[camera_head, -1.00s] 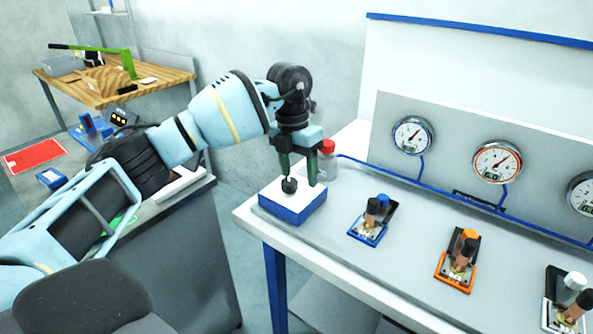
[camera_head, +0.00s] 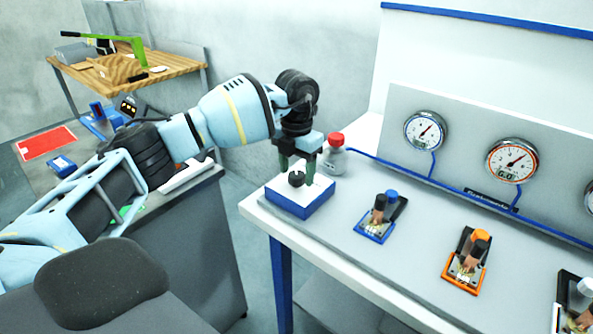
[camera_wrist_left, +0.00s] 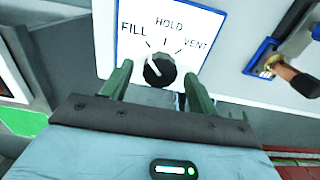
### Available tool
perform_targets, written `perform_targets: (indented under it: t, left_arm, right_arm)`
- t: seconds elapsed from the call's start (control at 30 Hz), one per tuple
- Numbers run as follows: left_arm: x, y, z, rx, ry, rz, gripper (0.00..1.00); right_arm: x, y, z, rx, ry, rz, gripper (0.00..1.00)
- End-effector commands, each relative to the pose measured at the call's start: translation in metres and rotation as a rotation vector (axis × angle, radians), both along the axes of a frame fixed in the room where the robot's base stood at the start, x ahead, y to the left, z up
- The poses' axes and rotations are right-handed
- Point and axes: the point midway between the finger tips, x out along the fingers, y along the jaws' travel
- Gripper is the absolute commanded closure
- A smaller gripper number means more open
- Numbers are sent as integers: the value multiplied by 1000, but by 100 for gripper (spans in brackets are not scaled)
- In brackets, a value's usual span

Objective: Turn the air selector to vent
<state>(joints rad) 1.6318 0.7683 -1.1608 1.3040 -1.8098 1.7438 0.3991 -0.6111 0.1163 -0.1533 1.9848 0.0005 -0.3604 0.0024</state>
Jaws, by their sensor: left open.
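The air selector is a white-topped box with blue sides (camera_head: 305,204) at the near left corner of the bench, with a round black knob (camera_head: 296,179) on top. In the left wrist view the knob (camera_wrist_left: 160,71) has FILL, HOLD and VENT printed around it, and its white mark points toward FILL. My left gripper (camera_head: 298,168) is open, its green fingers pointing down at the box. In the left wrist view its fingertips (camera_wrist_left: 158,73) stand on either side of the knob with gaps. I cannot tell how far down they reach beside it. My right gripper is not in view.
A grey bottle with a red cap (camera_head: 333,157) stands close behind the box. Blue (camera_head: 376,225) and orange (camera_head: 464,268) valve units sit along the bench to the right. Gauges (camera_head: 425,131) line the panel behind. The bench between box and blue unit is clear.

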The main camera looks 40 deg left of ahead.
Motion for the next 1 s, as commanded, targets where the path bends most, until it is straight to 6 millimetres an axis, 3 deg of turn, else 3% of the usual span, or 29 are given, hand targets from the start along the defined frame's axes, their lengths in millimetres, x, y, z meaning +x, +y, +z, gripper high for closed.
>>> perform_targets:
  t: [0.37,0.7,1.0]
  left_arm:
    - [0,0,-7,0,-1,0,41]
    - [0,0,-7,0,0,0,84]
    - [0,0,-6,0,-1,-32,85]
  right_arm:
    - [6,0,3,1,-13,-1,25]
    - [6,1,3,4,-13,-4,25]
    - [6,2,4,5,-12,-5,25]
